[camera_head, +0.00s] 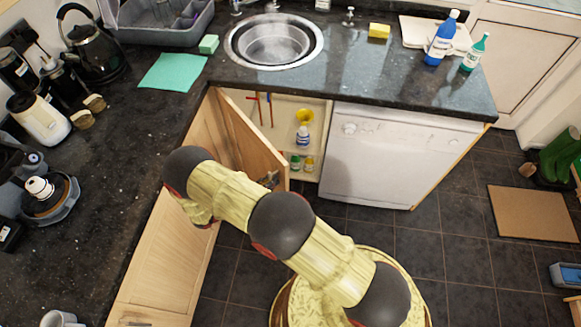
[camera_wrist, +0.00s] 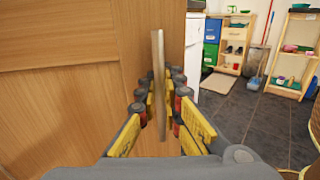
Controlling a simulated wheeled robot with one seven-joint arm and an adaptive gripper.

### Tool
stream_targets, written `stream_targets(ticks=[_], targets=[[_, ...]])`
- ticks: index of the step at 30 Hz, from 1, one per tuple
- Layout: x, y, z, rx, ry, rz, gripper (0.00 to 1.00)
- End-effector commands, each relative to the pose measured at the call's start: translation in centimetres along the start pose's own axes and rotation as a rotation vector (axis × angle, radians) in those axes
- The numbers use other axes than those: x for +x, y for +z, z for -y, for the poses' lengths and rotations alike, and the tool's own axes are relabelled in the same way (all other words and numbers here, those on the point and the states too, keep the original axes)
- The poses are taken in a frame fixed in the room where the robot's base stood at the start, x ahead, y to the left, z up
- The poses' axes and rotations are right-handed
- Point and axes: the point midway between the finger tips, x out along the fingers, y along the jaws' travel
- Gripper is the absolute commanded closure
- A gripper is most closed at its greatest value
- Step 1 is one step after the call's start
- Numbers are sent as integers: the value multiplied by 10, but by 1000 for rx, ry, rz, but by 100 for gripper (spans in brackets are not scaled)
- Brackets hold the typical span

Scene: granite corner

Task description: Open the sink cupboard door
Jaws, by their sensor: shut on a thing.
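The sink cupboard door (camera_head: 250,140) is a pale wooden panel below the counter, left of the white appliance. It stands partly open, swung out from the left, with the cupboard inside showing beside it. In the wrist view its wooden face (camera_wrist: 80,90) fills the left side. A thin upright handle (camera_wrist: 158,55) stands out from it. My gripper (camera_wrist: 160,95) has its yellow fingers on both sides of the handle and is shut on it. In the head view my arm covers part of the door's lower area and most of the gripper.
Inside the cupboard, bottles (camera_head: 303,135) stand on shelves. A white appliance (camera_head: 378,155) stands to the right of the opening. The dark counter (camera_head: 150,110) runs along the left and back. The tiled floor (camera_head: 440,235) is clear to the right, up to a brown mat (camera_head: 530,213).

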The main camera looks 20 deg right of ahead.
Motion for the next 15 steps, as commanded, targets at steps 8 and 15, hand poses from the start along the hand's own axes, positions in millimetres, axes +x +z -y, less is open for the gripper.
stream_targets(ticks=[8, 15], targets=[[-56, -1, -3, 1, 2, 0, 100], [-72, 0, -5, -1, -1, 1, 100]])
